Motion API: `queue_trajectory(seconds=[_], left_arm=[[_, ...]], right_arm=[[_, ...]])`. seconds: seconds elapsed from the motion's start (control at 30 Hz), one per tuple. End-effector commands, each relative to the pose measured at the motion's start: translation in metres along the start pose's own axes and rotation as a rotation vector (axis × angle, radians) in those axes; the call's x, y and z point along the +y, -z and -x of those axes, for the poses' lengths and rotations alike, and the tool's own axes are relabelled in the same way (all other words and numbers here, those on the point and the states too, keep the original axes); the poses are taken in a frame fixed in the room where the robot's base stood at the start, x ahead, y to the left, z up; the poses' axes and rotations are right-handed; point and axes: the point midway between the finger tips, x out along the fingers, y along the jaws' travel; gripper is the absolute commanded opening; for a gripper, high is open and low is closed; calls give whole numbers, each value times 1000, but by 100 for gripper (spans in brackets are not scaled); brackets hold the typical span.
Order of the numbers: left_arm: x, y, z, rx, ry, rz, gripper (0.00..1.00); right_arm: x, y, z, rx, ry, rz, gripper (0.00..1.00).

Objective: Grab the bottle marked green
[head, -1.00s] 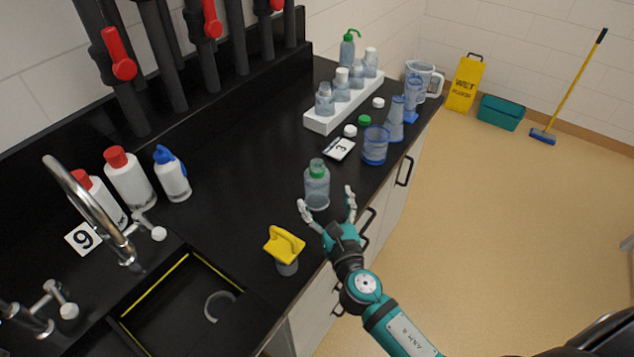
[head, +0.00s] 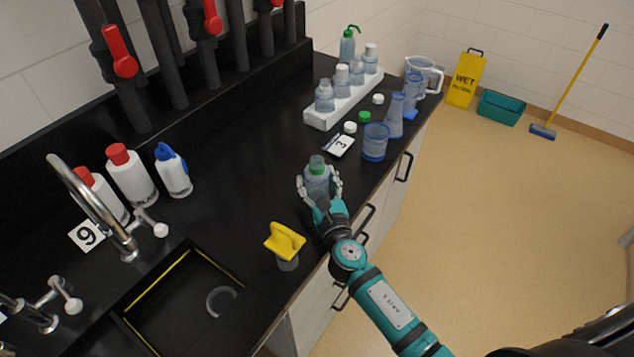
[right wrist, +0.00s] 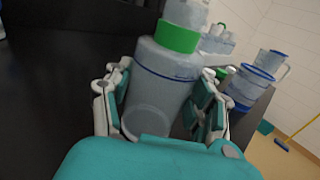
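The bottle marked green (head: 317,182) is clear grey-blue with a green band at its neck. It stands upright on the black counter near the front edge. My right gripper (head: 320,180) is around it, one finger on each side, and looks shut on its body. In the right wrist view the bottle (right wrist: 160,85) fills the space between the fingers (right wrist: 158,100), with the green band above them. The fingers hide part of its sides. My left gripper is not in view.
A yellow-topped item (head: 285,242) stands on the counter near the sink (head: 185,300). Behind the bottle are a number card (head: 338,146), a blue-rimmed beaker (head: 375,142) and a white rack (head: 325,120) of bottles. The counter left of the bottle is clear.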

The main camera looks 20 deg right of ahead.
Motion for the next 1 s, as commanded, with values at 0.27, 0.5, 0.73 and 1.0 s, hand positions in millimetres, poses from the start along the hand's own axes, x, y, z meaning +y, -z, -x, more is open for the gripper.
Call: queue_trajectory(seconds=[0.27,0.5,0.73,1.0], left_arm=[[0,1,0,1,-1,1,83],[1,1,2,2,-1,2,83],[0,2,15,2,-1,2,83],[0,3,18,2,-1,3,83]], right_arm=[[0,0,0,0,0,0,23],[0,-2,0,-1,0,0,23],[0,-24,0,-3,-1,0,23],[-30,-37,16,1,1,7,23]])
